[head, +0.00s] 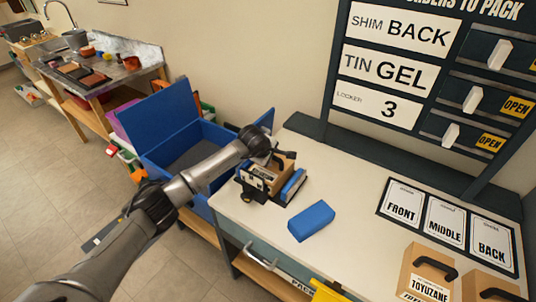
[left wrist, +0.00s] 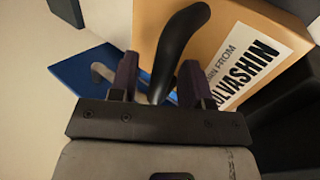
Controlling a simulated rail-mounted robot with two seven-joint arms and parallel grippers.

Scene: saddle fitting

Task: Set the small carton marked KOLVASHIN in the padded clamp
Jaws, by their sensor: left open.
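The small tan carton (head: 284,164) stands at the table's far left corner, within the dark padded clamp (head: 250,190). In the left wrist view the carton (left wrist: 230,30) shows a white label ending in "OLVASHIN" and a curved black handle (left wrist: 178,45). My left gripper (head: 277,156) is over the carton. In the left wrist view its two purple-grey fingers (left wrist: 158,82) are apart, with the handle between them; I cannot tell whether they touch it. The arm and gripper hide part of the carton, so how it is seated is unclear. My right gripper is not in view.
A blue block (head: 312,221) lies on the pale table (head: 350,190). A blue bin (head: 160,150) stands left of the clamp. Cartons with black handles, one marked TOYUZANE (head: 425,275), stand at front right, near the FRONT, MIDDLE and BACK cards (head: 445,222).

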